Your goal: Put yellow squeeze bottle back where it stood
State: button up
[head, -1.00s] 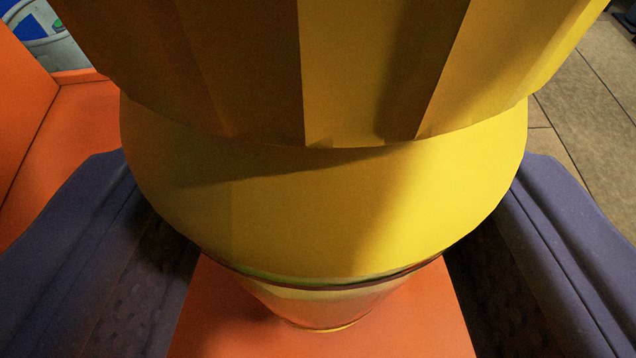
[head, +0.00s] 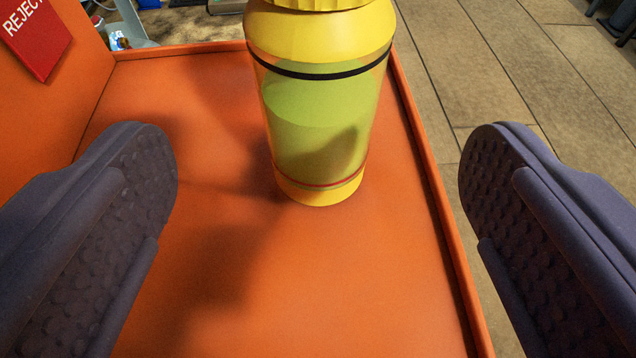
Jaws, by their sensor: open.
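The yellow squeeze bottle (head: 318,120) stands upright on an orange surface (head: 200,290) in the upper middle of the head view. My gripper (head: 318,185) is open and empty, with one dark purple finger at the left and one at the right. The bottle is ahead of the fingertips, apart from both fingers.
The orange surface has a raised rim (head: 435,190) on the right and an orange wall on the left with a red REJECT sign (head: 40,38). Tiled floor (head: 490,70) lies beyond the right rim. Bare orange surface lies in front of the bottle.

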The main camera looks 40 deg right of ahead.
jog(key=p+v, duration=0.1)
jog(key=v, duration=0.2)
jog(key=shift+s+a+r+p, duration=0.1)
jog(key=shift+s+a+p, duration=0.15)
jog(key=shift+p, duration=0.1)
jog(key=shift+w, duration=0.1)
